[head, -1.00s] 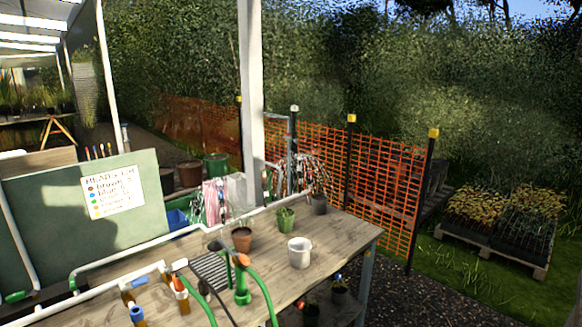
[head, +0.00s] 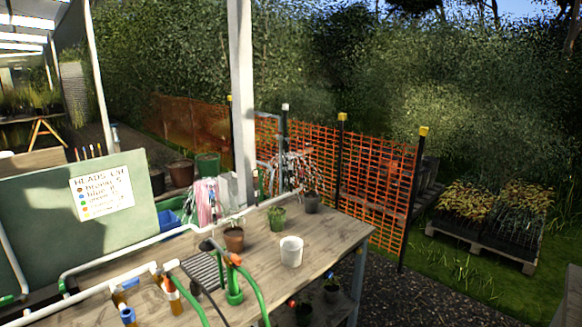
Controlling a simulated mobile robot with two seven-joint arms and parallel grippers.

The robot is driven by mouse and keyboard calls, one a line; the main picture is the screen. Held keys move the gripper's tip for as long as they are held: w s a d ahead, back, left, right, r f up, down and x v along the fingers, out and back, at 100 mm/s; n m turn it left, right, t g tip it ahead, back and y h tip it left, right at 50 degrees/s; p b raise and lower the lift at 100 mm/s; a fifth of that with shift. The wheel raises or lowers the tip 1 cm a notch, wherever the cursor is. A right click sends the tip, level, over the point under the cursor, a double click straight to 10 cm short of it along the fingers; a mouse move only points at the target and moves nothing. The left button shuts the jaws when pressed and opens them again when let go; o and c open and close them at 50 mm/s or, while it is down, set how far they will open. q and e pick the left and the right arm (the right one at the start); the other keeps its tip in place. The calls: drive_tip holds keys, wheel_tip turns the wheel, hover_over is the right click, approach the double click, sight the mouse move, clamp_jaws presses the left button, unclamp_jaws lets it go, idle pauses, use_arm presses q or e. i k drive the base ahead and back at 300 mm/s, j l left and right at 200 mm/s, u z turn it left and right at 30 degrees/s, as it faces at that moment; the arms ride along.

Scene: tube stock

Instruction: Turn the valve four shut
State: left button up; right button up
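In the head view, white pipework (head: 95,303) runs along the wooden bench (head: 330,236) at the lower left. A blue-handled fitting (head: 130,283) and an orange-handled fitting (head: 171,287) sit on it. A green fitting with an orange top (head: 234,280) stands to their right with a green hose. A small green part (head: 8,299) shows at the far left edge. I cannot tell which of these is valve four. Neither of my grippers is in view.
A green board with a lettered sign (head: 101,198) stands behind the pipes. A white pot (head: 291,251), a brown pot (head: 234,239) and a green pot (head: 277,219) stand on the bench. A white post (head: 242,100) rises behind it. Orange mesh fence (head: 370,180) lies beyond.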

sight(62, 286)
drive_tip(key=u, duration=1.4)
